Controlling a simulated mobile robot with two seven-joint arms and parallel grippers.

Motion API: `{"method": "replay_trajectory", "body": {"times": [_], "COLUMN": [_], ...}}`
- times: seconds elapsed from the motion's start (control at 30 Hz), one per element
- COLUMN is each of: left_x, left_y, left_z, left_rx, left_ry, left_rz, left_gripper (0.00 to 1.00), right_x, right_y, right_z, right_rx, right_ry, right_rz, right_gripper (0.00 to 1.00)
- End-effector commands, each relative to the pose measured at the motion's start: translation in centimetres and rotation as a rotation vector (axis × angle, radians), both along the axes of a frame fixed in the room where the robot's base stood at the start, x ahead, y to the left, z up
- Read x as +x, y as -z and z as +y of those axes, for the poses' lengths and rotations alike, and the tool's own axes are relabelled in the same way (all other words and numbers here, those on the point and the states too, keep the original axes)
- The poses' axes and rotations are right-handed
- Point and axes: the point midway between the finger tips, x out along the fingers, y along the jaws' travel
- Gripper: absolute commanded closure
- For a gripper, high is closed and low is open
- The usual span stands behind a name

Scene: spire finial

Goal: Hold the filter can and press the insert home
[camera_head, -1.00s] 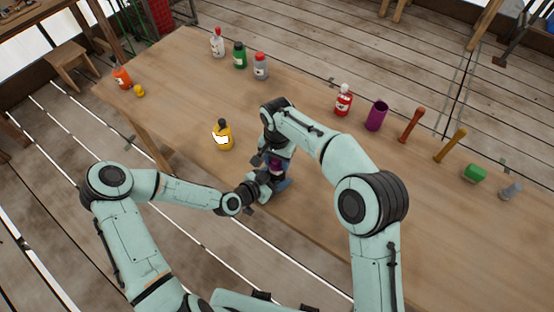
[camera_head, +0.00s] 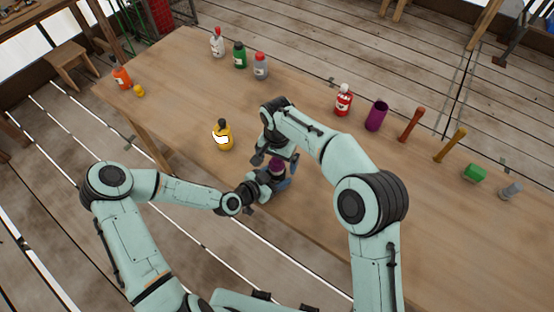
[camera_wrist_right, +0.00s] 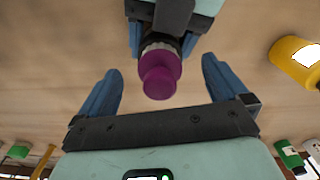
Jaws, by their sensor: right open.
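The purple insert (camera_head: 277,165) sits at the top of the filter can, over the table's near edge. In the right wrist view, the insert (camera_wrist_right: 160,75) shows as a stepped purple plug. A grey ribbed ring of the filter can (camera_wrist_right: 160,46) shows behind it; the rest of the can is mostly hidden. My left gripper (camera_head: 277,182) is closed around the can. My right gripper (camera_head: 273,153) is just above the insert. Its blue fingers are spread apart, with the insert in view between them and clear space on both sides. I cannot tell how deep the insert sits.
A yellow bottle (camera_head: 223,136) stands left of the grippers. Along the far side stand a red bottle (camera_head: 343,100), a purple cup (camera_head: 376,116) and several other bottles and tools. The wooden table (camera_head: 300,85) is clear between them and my arms.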

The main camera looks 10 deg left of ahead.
Motion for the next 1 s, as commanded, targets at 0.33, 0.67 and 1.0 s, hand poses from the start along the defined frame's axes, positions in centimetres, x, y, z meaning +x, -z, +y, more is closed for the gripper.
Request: {"method": "replay_trajectory", "body": {"times": [0.33, 0.67, 1.0], "left_x": [0.0, 0.0, 0.0], "left_y": [0.0, 0.0, 0.0], "left_z": [0.0, 0.0, 0.0], "left_rx": [0.000, 0.000, 0.000], "left_ry": [0.000, 0.000, 0.000], "left_rz": [-0.001, -0.001, -0.001], "left_gripper": [0.68, 0.68, 0.68], "right_x": [0.0, 0.0, 0.1], "right_y": [-2.2, -4.2, -6.2], "right_z": [0.0, 0.0, 0.0], "right_rx": [0.001, 0.002, 0.001], "right_ry": [0.000, 0.000, 0.000], "right_rz": [-0.002, -0.002, -0.002], "right_gripper": [0.00, 0.00, 0.00]}}
